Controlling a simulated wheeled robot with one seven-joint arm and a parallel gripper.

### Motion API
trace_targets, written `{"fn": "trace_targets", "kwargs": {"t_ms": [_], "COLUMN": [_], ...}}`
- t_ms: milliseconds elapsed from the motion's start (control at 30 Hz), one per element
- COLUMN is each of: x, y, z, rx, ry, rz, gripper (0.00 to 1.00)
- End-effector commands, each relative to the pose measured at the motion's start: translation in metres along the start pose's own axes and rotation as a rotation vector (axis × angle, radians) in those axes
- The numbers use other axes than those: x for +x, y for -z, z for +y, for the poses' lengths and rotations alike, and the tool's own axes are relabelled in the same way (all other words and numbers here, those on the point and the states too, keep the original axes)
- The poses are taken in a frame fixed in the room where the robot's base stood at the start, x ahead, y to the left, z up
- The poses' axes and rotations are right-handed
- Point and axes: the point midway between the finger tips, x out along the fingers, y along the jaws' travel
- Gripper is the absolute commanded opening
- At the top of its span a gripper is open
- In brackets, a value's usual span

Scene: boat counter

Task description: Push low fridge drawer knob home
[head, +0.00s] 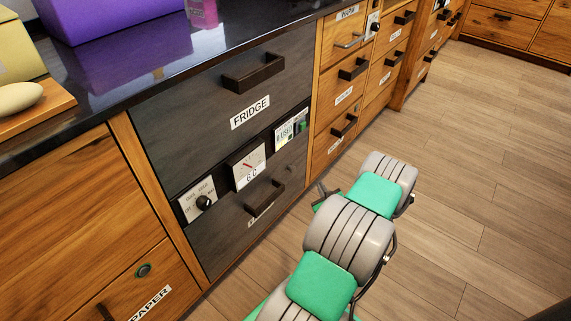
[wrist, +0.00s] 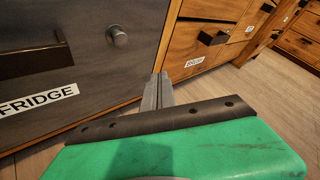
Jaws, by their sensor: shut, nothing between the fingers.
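The low fridge drawer (head: 225,236) is a dark grey front under the control strip, with a dark bar handle (head: 265,197) and a label. In the wrist view its front (wrist: 100,75) fills the left side. A small round silver knob (wrist: 117,36) stands out from it, right of the handle (wrist: 35,57). I cannot make the knob out clearly in the head view. My gripper (wrist: 158,77) is shut and empty. Its fingertips appear below and right of the knob, apart from it. In the head view my gripper (head: 321,188) shows small, partly hidden by my arm.
The upper fridge drawer (head: 170,115) and its bar handle (head: 253,73) are above. A control strip holds a dial (head: 204,202) and a gauge (head: 247,164). Wooden drawers (head: 338,95) stand to the right. The wood floor (head: 480,150) is clear on the right.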

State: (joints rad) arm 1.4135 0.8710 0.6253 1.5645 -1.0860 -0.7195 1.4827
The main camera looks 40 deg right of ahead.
Motion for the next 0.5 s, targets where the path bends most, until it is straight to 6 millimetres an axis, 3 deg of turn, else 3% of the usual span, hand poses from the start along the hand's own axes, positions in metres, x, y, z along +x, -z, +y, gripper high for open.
{"fn": "trace_targets", "kwargs": {"t_ms": [500], "x": [0.0003], "y": [0.0039], "z": [-0.0073], "rx": [0.008], "ry": [0.019], "rz": [0.009], "gripper": [0.00]}}
